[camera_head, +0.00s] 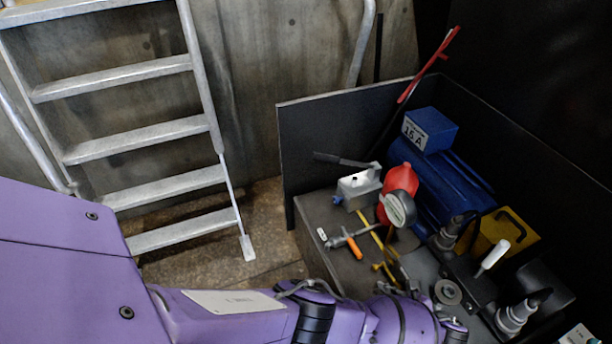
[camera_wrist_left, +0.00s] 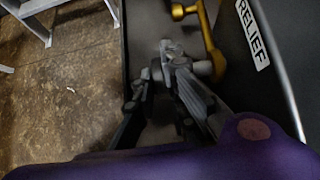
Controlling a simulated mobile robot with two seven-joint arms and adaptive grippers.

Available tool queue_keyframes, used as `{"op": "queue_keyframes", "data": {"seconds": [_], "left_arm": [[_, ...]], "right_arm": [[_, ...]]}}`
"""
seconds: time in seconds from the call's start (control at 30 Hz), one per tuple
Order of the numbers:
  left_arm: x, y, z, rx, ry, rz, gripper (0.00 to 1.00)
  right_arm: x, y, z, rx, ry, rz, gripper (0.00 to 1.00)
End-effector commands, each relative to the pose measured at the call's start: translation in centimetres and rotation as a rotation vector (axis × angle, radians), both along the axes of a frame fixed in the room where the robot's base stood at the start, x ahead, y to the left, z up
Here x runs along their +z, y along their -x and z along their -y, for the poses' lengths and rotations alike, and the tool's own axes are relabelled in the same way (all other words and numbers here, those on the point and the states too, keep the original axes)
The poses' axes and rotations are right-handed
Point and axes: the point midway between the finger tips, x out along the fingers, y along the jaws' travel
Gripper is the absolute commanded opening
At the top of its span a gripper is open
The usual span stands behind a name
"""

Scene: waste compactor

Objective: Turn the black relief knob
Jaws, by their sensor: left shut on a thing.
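In the left wrist view, my left gripper (camera_wrist_left: 178,75) is shut at the brass-yellow fitting's lower side. A grey rounded piece (camera_wrist_left: 204,68) at its fingertips looks to be the relief knob, mostly hidden by the fingers. The white RELIEF label (camera_wrist_left: 252,35) is on the dark surface to the right. The yellow fitting (camera_wrist_left: 206,38) bends down close beside the fingertips. In the head view, my purple left arm reaches in along the bottom and hides the knob; the fingers cannot be made out clearly there. My right gripper is not in view.
A metal ladder (camera_head: 140,143) stands left. Bare floor lies between.

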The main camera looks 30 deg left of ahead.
Motion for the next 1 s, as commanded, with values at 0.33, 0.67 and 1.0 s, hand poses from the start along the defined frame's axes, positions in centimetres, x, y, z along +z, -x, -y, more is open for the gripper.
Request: {"op": "queue_keyframes", "data": {"seconds": [0.33, 0.67, 1.0], "left_arm": [[0.5, -0.1, -0.1, 0.003, 0.064, -0.046, 0.00], [1.0, -0.5, -0.6, 0.007, 0.274, -0.196, 0.00], [0.5, -0.7, -1.1, 0.005, 0.536, -0.391, 0.00]], "right_arm": [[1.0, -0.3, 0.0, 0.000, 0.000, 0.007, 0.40], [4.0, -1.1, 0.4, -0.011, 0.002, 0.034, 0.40], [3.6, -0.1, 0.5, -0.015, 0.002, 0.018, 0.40]]}}
